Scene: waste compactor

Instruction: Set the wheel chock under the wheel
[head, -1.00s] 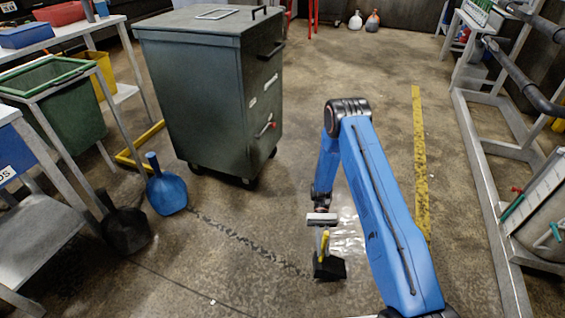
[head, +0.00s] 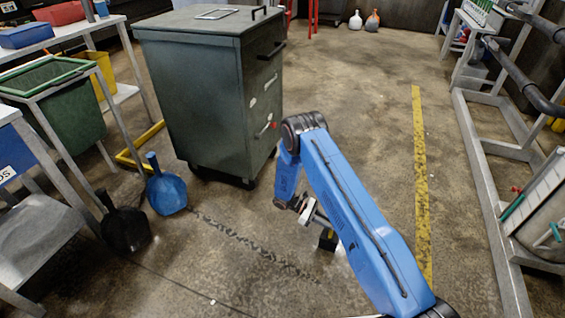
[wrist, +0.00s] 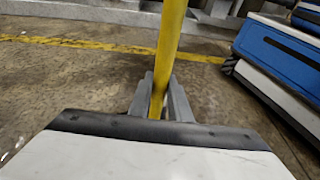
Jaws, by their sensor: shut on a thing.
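The wheel chock (head: 326,242) is a dark block with a yellow handle, largely hidden behind my arm in the head view. My gripper (wrist: 160,100) is shut on the chock's yellow handle (wrist: 169,45), which stands between the grey fingers in the wrist view. The chock's block is out of sight there. The dark green wheeled bin (head: 205,95) stands to the left of my gripper, beyond it. A small dark wheel (head: 249,183) shows under its near right corner, with open floor between it and the chock.
A blue dustpan (head: 167,193) and a black dustpan (head: 126,229) stand at the left. A yellow floor line (head: 420,170) runs right of my arm. A grey metal frame (head: 487,205) borders the right side.

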